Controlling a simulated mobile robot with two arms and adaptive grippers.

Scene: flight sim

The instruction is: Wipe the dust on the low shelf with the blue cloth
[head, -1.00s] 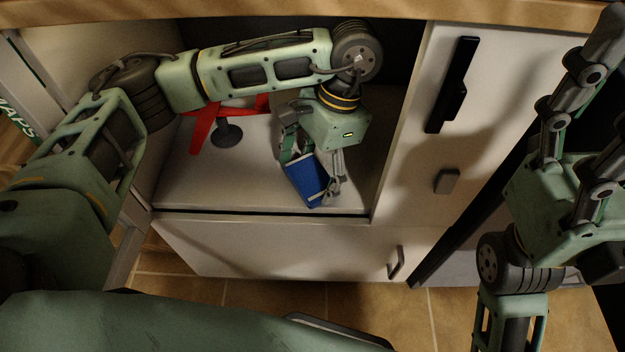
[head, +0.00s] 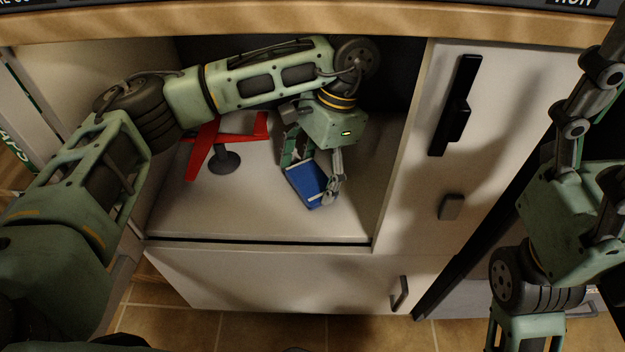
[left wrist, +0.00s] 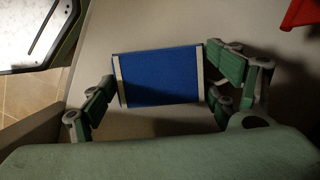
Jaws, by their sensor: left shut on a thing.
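The blue cloth (head: 308,182), a flat blue pad with pale edges, is held in my left gripper (head: 312,172), inside the low shelf (head: 230,215). In the left wrist view the cloth (left wrist: 160,76) sits between the two green fingers of my left gripper (left wrist: 165,85), which is shut on it. The cloth is low over the white shelf surface; I cannot tell whether it touches. I cannot make out any dust.
A red model plane (head: 208,150) on a dark round stand (head: 224,162) stands on the shelf left of the cloth. A wooden counter (head: 300,24) runs above. A white cabinet front with a black handle (head: 455,105) borders the shelf on the right. The shelf's front left is clear.

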